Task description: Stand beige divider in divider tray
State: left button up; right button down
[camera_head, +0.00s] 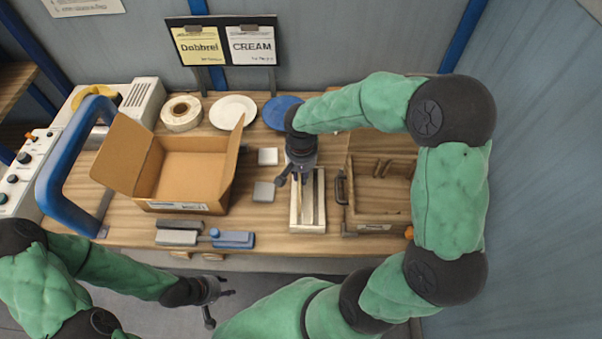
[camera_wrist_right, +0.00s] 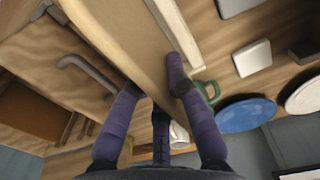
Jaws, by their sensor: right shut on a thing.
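The divider tray (camera_head: 294,222) is a narrow pale wooden tray at the middle of the table, long side pointing away from me. My right gripper (camera_head: 297,178) is over its far end. In the right wrist view the right gripper (camera_wrist_right: 150,95) is shut on the beige divider (camera_wrist_right: 125,35), a flat panel between its fingers. A pale tray rail (camera_wrist_right: 176,32) runs beside the panel there. Whether the divider's lower edge is seated in the tray is hidden. My left gripper (camera_head: 218,301) is open and empty in front of the table.
An open cardboard box (camera_head: 185,205) stands left of the tray. A wooden box with a handle (camera_head: 375,222) stands close at its right. Grey and blue pieces (camera_head: 232,240) lie at the front edge.

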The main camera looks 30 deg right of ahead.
jog(key=shift+f+b, duration=2.05)
jog(key=shift+f, duration=0.95)
jog(key=c, duration=1.1)
grip_release()
jog(key=shift+c, duration=0.2)
notch_tip(320, 180, up, 12)
jog(key=shift+r, duration=0.1)
